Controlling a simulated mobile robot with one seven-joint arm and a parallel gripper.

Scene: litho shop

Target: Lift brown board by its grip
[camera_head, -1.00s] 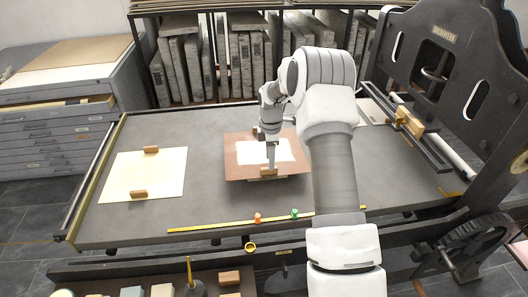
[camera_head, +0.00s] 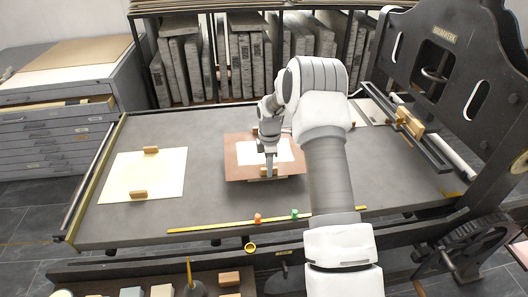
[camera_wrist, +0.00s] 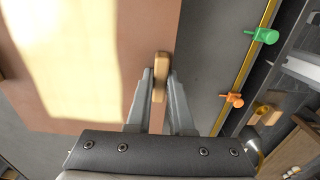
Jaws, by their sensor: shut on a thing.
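The brown board (camera_head: 235,164) lies on the grey press bed with a pale sheet (camera_head: 281,150) on it. In the wrist view the board (camera_wrist: 150,25) fills the upper left, with the sheet bright on it. A small wooden grip (camera_head: 279,171) sits at its near edge; it also shows in the wrist view (camera_wrist: 161,64). My gripper (camera_head: 268,174) points down at that edge. In the wrist view its fingers (camera_wrist: 160,88) are shut on the wooden grip, one on each side. A second grip at the far edge is mostly hidden by my arm. I cannot tell whether the board is raised.
A cream sheet (camera_head: 120,176) with two wooden blocks lies left on the bed (camera_head: 205,135). A yellow rule (camera_head: 215,226) with an orange peg (camera_head: 258,218) and a green peg (camera_head: 294,214) runs along the front. The black press frame (camera_head: 450,60) stands at right.

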